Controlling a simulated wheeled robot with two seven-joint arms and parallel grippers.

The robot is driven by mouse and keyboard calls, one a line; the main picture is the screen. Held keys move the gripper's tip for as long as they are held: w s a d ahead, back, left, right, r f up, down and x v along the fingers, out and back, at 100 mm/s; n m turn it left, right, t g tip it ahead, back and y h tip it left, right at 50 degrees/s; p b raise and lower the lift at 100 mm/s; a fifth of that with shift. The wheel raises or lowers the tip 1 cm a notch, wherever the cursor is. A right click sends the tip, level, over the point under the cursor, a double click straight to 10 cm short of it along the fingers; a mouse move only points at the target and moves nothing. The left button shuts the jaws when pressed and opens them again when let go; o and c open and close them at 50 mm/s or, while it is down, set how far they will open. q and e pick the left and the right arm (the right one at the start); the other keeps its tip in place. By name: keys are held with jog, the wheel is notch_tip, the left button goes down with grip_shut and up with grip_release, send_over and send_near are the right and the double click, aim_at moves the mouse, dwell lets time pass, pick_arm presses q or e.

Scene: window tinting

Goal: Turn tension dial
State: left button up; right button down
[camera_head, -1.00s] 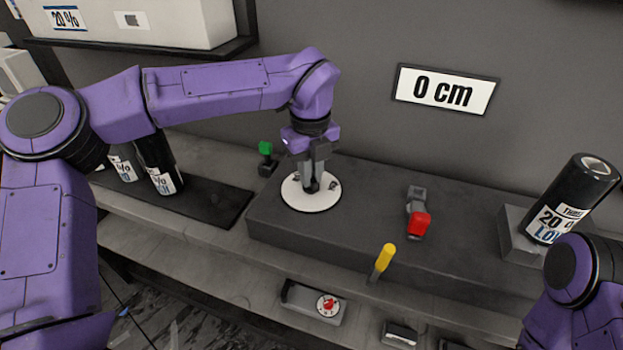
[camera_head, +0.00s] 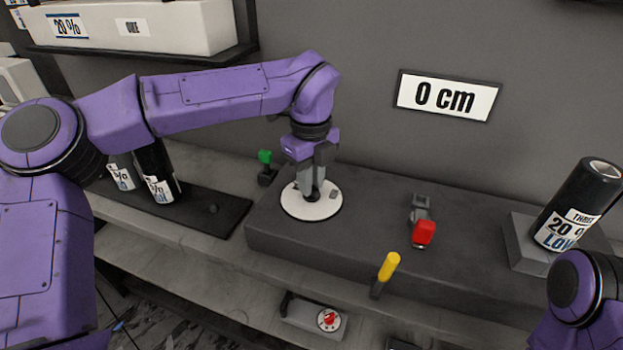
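A round white dial plate (camera_head: 306,209) lies flat on top of the dark grey block. My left gripper (camera_head: 312,193) points straight down over its middle. Its fingers look closed around the dark centre knob, which they mostly hide. A smaller white dial with a red knob (camera_head: 328,319) sits on a grey box on the lower front ledge, with no gripper near it. Which of the two is the tension dial is not labelled legibly. My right arm shows only as a purple link at the lower right; its gripper is out of view.
A red-handled lever (camera_head: 424,232) and a yellow-handled lever (camera_head: 389,266) stand right of the white plate. A green knob (camera_head: 265,156) stands behind left. A black roll (camera_head: 578,205) leans at right; more rolls (camera_head: 155,175) stand left. The wall sign (camera_head: 444,96) reads "0 cm".

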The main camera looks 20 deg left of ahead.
pick_arm(q)
jog(key=shift+o, duration=1.2)
notch_tip(320, 180, up, 11)
jog(key=shift+f, duration=0.2)
